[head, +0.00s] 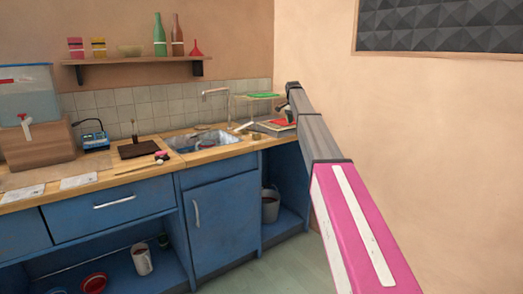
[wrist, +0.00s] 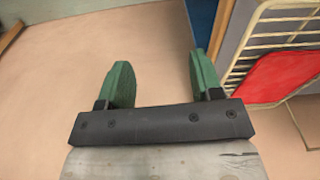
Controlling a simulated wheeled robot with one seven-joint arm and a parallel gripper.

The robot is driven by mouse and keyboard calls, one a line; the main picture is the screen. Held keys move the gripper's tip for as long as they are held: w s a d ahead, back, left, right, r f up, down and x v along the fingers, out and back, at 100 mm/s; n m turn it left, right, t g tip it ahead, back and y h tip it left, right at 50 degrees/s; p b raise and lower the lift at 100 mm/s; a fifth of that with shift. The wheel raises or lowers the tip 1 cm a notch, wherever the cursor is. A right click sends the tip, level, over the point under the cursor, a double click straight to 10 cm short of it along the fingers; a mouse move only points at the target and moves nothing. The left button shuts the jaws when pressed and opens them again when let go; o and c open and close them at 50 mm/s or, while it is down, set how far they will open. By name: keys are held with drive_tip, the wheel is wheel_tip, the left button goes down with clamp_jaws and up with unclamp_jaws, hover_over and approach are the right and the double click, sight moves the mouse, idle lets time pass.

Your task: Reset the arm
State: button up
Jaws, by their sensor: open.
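My gripper (wrist: 162,80) shows in the wrist view with its two green fingers apart. It is open, and nothing is between the fingers. In the head view my pink and grey arm reaches out from the lower right toward the right end of the counter, and my gripper cannot be made out there. In the wrist view a cream wire rack (wrist: 285,25) and a red flat thing (wrist: 275,78) are close to the right of the fingers.
A wooden counter (head: 110,176) on blue cabinets holds a sink (head: 205,140), a water tank (head: 28,95) and a dark board (head: 138,149). A shelf (head: 130,61) with bottles hangs above. A bare wall (head: 440,150) stands right of my arm. Open floor (head: 275,268) lies in front.

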drive_tip(key=s+f+n, duration=0.3)
drive_tip(key=s+f, duration=1)
drive_tip(key=f, duration=0.3)
drive_tip(key=s+f+n, duration=0.2)
drive_tip(key=s+f, duration=0.6)
drive_tip(key=s, duration=0.5)
drive_tip(key=s+d+f+n, duration=0.1)
drive_tip(key=s+f+n, duration=0.1)
drive_tip(key=s+f, duration=0.7)
drive_tip(key=s+f+n+y, duration=0.1)
drive_tip(key=s+f+n, duration=0.2)
drive_tip(key=s+f, duration=0.5)
drive_tip(key=s, duration=1)
drive_tip(key=shift+s+d+f+g, duration=0.15)
drive_tip(key=shift+s+f+g, duration=0.05)
drive_tip(key=shift+s+g, duration=0.2)
